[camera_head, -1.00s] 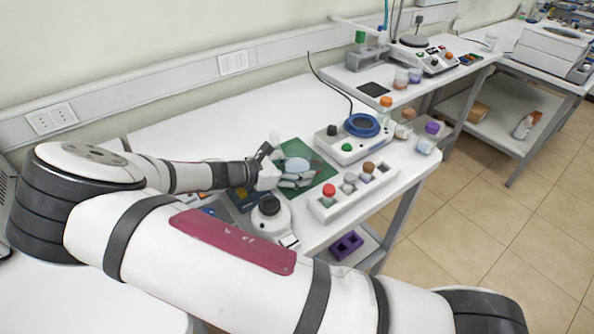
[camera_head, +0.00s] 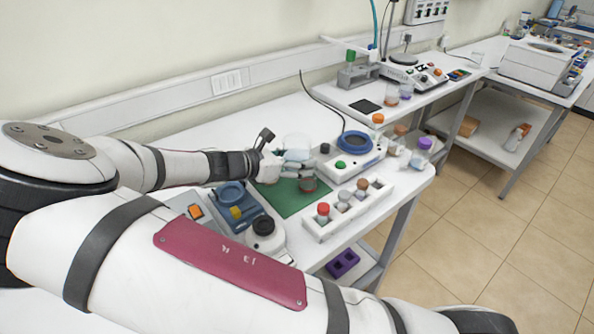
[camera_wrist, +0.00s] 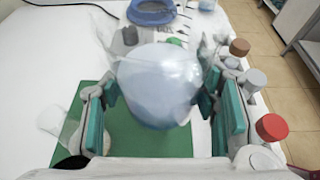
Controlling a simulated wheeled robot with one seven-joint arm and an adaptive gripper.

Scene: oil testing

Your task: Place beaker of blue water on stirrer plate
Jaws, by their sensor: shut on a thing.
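The beaker of pale blue water (camera_wrist: 158,85) sits between the two teal-padded fingers of my gripper (camera_wrist: 160,115) in the wrist view. In the head view my gripper (camera_head: 290,172) is shut on the beaker (camera_head: 297,150), partly hidden by the fingers, and holds it over the far part of the green mat (camera_head: 288,200). The stirrer with its round blue-ringed plate (camera_head: 354,143) stands just right of the beaker. The stirrer plate also shows at the top of the wrist view (camera_wrist: 152,12), with nothing on it.
A white rack (camera_head: 345,210) with several capped vials stands in front of the stirrer. Capped jars (camera_head: 420,153) stand to its right. A blue-topped device (camera_head: 232,195) and a white round device (camera_head: 264,232) stand left of the mat. The table behind the mat is clear.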

